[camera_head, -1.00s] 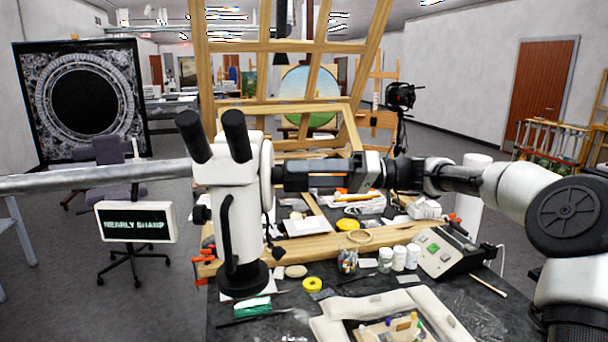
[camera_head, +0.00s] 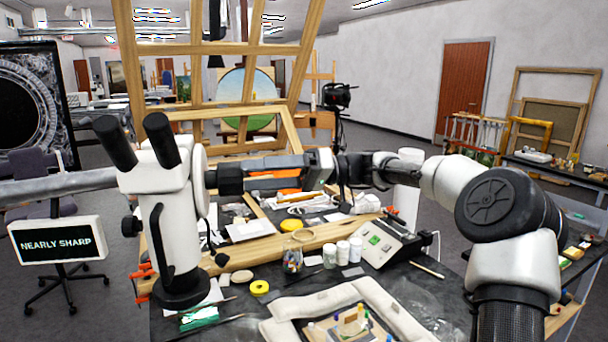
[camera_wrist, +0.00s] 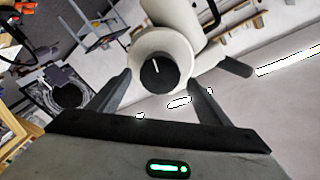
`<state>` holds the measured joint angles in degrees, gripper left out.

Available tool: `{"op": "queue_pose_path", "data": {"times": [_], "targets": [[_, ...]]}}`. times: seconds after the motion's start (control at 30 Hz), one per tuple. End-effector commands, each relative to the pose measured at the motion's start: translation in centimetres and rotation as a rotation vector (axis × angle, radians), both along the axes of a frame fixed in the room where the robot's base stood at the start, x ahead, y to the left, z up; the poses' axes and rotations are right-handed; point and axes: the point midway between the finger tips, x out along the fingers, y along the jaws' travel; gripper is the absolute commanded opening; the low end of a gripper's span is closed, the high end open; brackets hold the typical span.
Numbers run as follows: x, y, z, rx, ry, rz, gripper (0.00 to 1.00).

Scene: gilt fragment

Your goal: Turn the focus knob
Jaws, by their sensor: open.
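The white microscope (camera_head: 157,225) with two black eyepieces stands at the left of the dark worktable. In the wrist view, the focus knob (camera_wrist: 158,72) is a round black disc with a white line, set in a pale round housing. My gripper (camera_wrist: 160,78) is open, with one finger to each side of the knob and visible space between. I cannot tell whether the fingertips reach it in depth. In the head view my gripper (camera_head: 213,178) is at the microscope's right side, where the knob is hidden. A display sign (camera_head: 57,242) reads "NEARLY SHARP".
The worktable holds jars (camera_head: 343,252), a yellow tape ring (camera_head: 259,288), a control box (camera_head: 387,240) and a padded frame (camera_head: 347,293) in front. A wooden easel (camera_head: 208,48) rises behind. A grey horizontal tube (camera_head: 60,188) runs leftward behind the microscope.

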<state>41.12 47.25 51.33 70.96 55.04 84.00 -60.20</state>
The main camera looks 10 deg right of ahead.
Motion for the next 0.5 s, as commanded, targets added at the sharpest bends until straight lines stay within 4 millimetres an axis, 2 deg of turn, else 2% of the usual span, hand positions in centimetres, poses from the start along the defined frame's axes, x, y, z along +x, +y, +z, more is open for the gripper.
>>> {"op": "queue_pose_path", "data": {"times": [0.03, 0.3, 0.5], "targets": [[0.2, -1.5, -0.2, 0.0, -0.002, -0.006, 0.71], [0.3, -8.1, -0.1, 0.001, -0.002, -0.003, 0.71], [0.4, -11.7, 0.1, 0.0, -0.001, -0.003, 0.71]]}}
